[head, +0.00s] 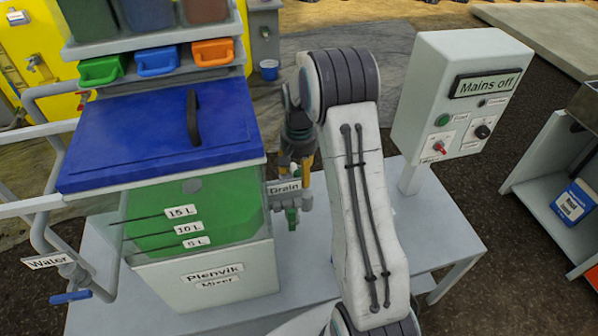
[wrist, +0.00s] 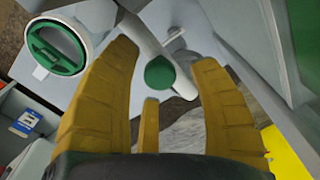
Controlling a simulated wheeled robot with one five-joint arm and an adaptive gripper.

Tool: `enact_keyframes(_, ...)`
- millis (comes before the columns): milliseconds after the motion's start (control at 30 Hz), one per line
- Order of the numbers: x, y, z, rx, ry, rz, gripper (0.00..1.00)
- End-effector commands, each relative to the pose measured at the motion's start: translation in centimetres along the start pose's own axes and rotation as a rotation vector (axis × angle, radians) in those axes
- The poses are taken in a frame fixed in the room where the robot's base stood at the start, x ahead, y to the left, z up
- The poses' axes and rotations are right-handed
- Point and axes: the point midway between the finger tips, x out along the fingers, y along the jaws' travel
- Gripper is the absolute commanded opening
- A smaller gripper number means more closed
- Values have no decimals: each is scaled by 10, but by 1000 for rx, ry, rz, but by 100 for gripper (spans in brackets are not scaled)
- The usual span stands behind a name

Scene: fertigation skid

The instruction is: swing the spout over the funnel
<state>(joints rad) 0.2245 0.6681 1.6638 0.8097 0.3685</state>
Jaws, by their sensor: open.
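A grey pipe (wrist: 142,32), possibly the spout, runs across the wrist view beyond the fingertips. A round green part (wrist: 160,73) lies between the fingers in that view; I cannot tell if it is the funnel. A white cylinder with a green handled end (wrist: 56,48) is left of the fingers. A green drain fitting (head: 291,216) hangs below the Drain label (head: 284,188).
The mixer tank (head: 205,280) with a blue lid (head: 150,130) stands left of my arm. The Mains off control box (head: 455,100) is on the right. A water pipe (head: 45,225) is at far left.

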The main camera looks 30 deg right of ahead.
Motion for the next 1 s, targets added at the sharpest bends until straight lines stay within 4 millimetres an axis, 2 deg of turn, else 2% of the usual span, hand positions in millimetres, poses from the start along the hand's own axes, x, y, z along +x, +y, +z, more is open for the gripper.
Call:
enact_keyframes(167, 7, 0, 0, 0, 0, 0, 55)
enact_keyframes(467, 8, 0, 0, 0, 0, 0, 57)
enact_keyframes(1000, 7, 0, 0, 0, 0, 0, 9)
